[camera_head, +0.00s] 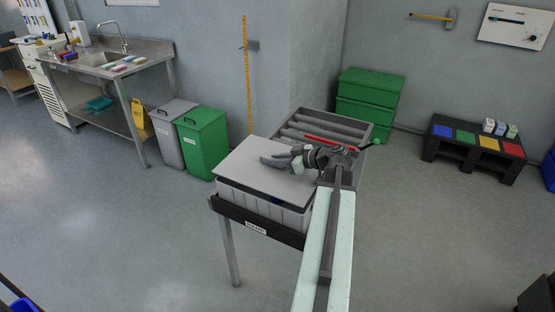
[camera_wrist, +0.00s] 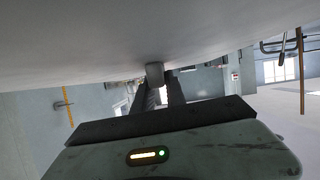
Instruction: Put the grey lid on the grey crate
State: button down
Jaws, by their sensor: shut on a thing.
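The grey lid (camera_head: 247,168) is a flat light-grey plate with a small knob (camera_wrist: 155,72). My gripper (camera_head: 268,161) is above the lid and shut on the knob, which the wrist view shows between the two fingers. The grey crate (camera_head: 255,204) stands under the lid on a dark-edged stand. The lid covers most of the crate's top. A dark gap shows between lid and crate along the front, with a bit of blue in it. Whether they touch at the back is hidden.
The stand (camera_head: 228,240) has a label on its front edge. A roller section (camera_head: 325,127) with a red bar lies behind my arm. A green bin (camera_head: 202,140) and a grey bin (camera_head: 172,133) stand at the wall. The floor at left is clear.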

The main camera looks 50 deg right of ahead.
jog(key=shift+f+b, duration=0.4)
jog(key=shift+f, duration=0.05)
jog(key=shift+s+f, duration=0.1)
dwell(0.5)
jog(key=shift+f, duration=0.1)
jog(key=shift+d+f+b, duration=0.1)
jog(key=shift+f+b, duration=0.85)
jog(key=shift+b, duration=0.2)
jog(key=c, duration=1.3)
grip_release()
jog(key=p+v, duration=0.3)
jog(key=v, duration=0.4)
jog(key=shift+s+r, duration=0.15)
jog(key=shift+r, duration=0.1)
jog(key=shift+s+d, duration=0.1)
jog(key=shift+s, duration=0.15)
